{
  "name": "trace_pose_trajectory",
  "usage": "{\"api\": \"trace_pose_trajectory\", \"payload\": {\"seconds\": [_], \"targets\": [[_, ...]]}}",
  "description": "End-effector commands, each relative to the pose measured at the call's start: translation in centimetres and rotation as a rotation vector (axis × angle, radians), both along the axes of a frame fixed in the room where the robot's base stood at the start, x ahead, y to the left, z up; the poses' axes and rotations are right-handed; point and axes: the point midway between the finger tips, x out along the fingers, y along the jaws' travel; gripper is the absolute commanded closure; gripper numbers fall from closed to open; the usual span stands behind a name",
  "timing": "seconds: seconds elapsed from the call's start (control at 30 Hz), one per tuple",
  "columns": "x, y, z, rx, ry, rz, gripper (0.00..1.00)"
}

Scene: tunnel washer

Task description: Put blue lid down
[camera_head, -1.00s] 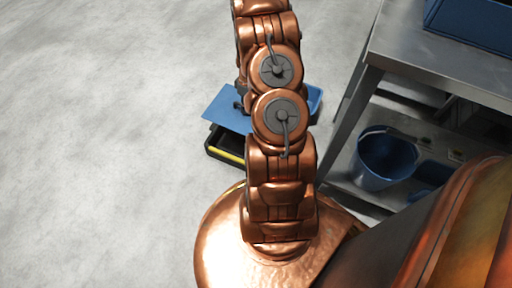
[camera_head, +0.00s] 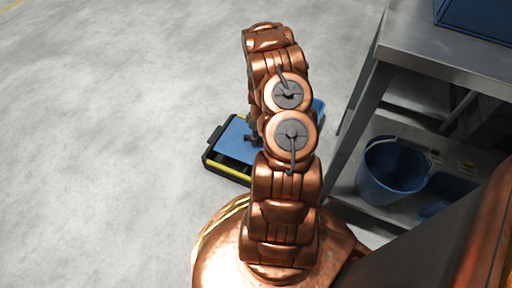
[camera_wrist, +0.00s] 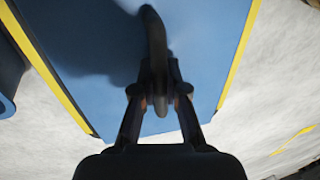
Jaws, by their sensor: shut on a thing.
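The blue lid (camera_head: 236,139) is a flat blue panel beside my arm in the head view. It lies over or just above a black box with yellow edging (camera_head: 228,172); I cannot tell whether they touch. In the wrist view the lid (camera_wrist: 100,50) fills the middle, with yellow edging on both sides. My gripper (camera_wrist: 160,102) is shut on a dark curved handle (camera_wrist: 155,35) on the lid. In the head view my gripper (camera_head: 255,140) is partly hidden by my arm.
A metal table (camera_head: 420,55) stands at the right with a blue container (camera_head: 480,18) on top. A blue bucket (camera_head: 390,172) sits on its lower shelf. Another blue item (camera_head: 318,106) shows behind my arm. The grey floor to the left is clear.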

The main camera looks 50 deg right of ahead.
Motion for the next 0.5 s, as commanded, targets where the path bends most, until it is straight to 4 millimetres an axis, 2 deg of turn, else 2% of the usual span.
{"api": "trace_pose_trajectory", "payload": {"seconds": [0.3,0.5], "targets": [[-0.1,0.0,-3.6,0.002,0.002,-0.001,1.00],[-0.1,0.0,-3.7,0.002,0.001,-0.001,1.00]]}}
